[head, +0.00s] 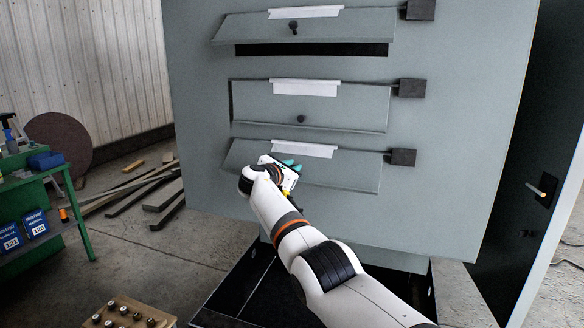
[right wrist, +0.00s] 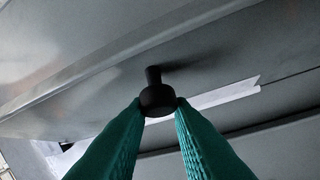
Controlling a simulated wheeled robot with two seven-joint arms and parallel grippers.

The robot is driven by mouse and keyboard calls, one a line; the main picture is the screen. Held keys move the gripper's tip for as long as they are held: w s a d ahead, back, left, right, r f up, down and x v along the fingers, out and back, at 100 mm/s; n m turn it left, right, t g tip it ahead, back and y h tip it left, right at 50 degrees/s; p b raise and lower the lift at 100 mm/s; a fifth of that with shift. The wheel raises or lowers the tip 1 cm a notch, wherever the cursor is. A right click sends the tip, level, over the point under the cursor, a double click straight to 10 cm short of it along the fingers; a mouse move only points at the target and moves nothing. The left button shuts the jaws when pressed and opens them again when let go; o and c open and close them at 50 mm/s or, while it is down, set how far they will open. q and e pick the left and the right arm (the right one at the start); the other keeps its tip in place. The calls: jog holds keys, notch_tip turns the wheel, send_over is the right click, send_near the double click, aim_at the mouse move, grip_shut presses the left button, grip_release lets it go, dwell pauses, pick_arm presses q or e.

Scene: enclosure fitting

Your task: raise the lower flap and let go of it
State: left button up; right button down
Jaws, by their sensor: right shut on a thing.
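The lower flap (head: 340,173) is the bottom one of three grey flaps on the enclosure front. Its lower edge stands out from the panel, so it looks tilted outward; no dark opening shows below it. My right gripper (head: 288,164) is at the flap's left half, with its teal fingers against it. In the right wrist view my right gripper (right wrist: 158,106) has its two fingertips on either side of a black knob (right wrist: 155,97) on the flap. The gripper hides this knob in the head view. My left gripper is not in view.
Above are the middle flap (head: 345,105), hanging down, and the upper flap (head: 345,27), raised over a dark slot (head: 330,49). Dark blocks (head: 401,157) sit at the flaps' right ends. A green bench (head: 75,215) and a wooden box (head: 95,322) stand left.

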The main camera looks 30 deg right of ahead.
notch_tip(320, 180, up, 3)
jog(key=shift+a+r+p, duration=0.1)
jog(key=shift+r+p, duration=0.05)
jog(key=shift+p, duration=0.65)
jog(key=shift+r+y+p, duration=0.15)
jog(key=shift+y+p, duration=0.35)
jog(key=shift+p, duration=0.15)
jog(key=c, duration=1.4)
grip_release()
jog(key=shift+c, duration=0.2)
jog(key=shift+o, duration=0.8)
jog(key=shift+w+f+g, duration=0.15)
jog(key=shift+f+g, duration=0.15)
jog(key=shift+f, duration=0.05)
jog(key=shift+w+f, duration=0.1)
jog(key=shift+f, duration=0.15)
jog(key=b+v, duration=0.4)
jog(key=v, duration=0.8)
jog(key=shift+b, duration=0.35)
